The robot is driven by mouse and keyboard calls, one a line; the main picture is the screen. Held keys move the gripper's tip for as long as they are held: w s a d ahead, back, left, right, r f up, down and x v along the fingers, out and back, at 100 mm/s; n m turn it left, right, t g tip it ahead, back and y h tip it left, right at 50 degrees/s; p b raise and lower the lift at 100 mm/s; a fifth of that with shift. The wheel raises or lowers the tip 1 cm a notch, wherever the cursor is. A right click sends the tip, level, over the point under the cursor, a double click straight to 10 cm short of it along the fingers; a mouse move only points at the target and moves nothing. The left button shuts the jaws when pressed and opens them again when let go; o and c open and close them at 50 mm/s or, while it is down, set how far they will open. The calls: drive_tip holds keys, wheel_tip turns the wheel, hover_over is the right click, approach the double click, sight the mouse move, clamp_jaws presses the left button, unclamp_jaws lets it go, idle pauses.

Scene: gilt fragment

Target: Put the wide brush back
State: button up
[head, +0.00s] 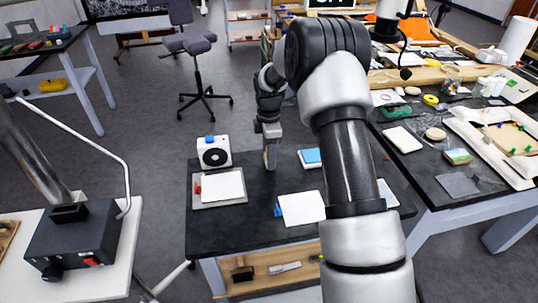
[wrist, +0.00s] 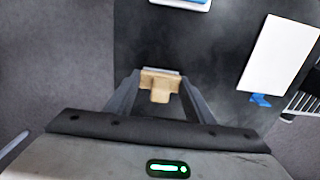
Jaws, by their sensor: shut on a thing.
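My gripper (head: 270,137) is above the back part of the small dark table (head: 235,232), pointing down. It is shut on the wide brush (head: 270,158), which has a light wooden body. In the wrist view the brush (wrist: 160,85) sits between the two fingers, with a pale grey edge along its far side. The fingers hide its sides. I cannot tell whether its lower end touches the tabletop.
A white box with a black disc (head: 214,152) stands left of the brush. A tray with a white sheet (head: 220,187) lies in front of it. A blue-topped block (head: 310,157) and a white pad (head: 302,208) lie to the right. A cluttered workbench (head: 425,175) stands further right.

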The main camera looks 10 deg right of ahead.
drive_tip(key=shift+f, duration=0.2)
drive_tip(key=o, duration=1)
drive_tip(key=shift+c, duration=0.2)
drive_tip(key=shift+r, duration=0.1)
